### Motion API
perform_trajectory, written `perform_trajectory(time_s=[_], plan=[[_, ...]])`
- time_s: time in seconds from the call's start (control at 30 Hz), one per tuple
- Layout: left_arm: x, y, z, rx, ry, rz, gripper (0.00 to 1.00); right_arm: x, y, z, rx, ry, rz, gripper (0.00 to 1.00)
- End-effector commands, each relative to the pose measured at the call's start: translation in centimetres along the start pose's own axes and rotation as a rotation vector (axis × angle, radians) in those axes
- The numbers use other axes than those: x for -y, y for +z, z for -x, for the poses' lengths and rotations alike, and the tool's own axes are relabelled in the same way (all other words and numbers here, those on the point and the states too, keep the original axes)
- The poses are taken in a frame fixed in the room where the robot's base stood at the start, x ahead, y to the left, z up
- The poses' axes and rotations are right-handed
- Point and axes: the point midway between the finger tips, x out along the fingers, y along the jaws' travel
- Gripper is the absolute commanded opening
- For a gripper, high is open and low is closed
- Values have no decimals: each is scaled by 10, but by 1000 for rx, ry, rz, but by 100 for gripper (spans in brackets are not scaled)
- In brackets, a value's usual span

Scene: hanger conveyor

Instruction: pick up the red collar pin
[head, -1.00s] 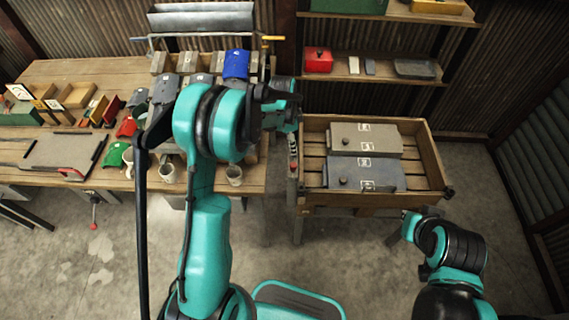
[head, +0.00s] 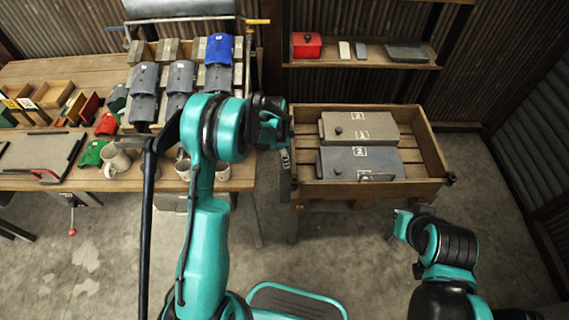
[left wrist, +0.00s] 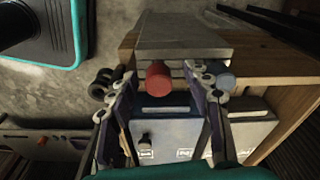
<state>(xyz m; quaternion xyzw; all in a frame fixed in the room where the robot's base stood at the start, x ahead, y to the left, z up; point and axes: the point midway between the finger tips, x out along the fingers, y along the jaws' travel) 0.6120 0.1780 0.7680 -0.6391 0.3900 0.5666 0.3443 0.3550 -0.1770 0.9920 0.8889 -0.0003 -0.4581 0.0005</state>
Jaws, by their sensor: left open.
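The red collar pin (left wrist: 158,75) shows in the left wrist view as a round red end in front of a grey block. My left gripper (left wrist: 162,82) is open, with one finger on each side of the pin in that view. No contact with the pin can be made out. In the head view my left gripper (head: 286,155) hangs at the left end of the wooden crate, and I cannot make out the red pin there. The end of my right arm (head: 402,222) is at the lower right, too unclear to read its jaws.
A blue round pin (left wrist: 226,82) is just right of the right finger; black rings (left wrist: 103,80) lie left of the left finger. The wooden crate (head: 430,150) holds a grey case (head: 358,128) and a blue-grey case (head: 362,163). Mugs (head: 116,161) stand on the left bench.

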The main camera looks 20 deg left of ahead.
Motion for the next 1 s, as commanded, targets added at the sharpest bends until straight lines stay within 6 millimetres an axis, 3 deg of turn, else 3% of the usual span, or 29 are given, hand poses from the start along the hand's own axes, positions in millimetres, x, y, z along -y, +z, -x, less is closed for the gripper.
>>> perform_trajectory(time_s=[0.07, 0.3, 0.5, 0.83, 1.0], plan=[[0, 0, -11, 0, 0, -1, 50, 0, 4, -6, 0, 0, 0, 0], [0, 0, -10, 0, 0, 0, 50, 0, 3, -4, 0, 0, 0, 0], [0, 0, -10, 0, 0, 0, 0, 0, 3, -4, 0, 0, 0, 0], [0, -1, -9, 0, 0, 0, 0, 0, 3, -4, 0, 0, 0, 0], [0, -2, 4, 0, 0, 0, 0, 0, -1, 1, 0, 0, 0, 0]])
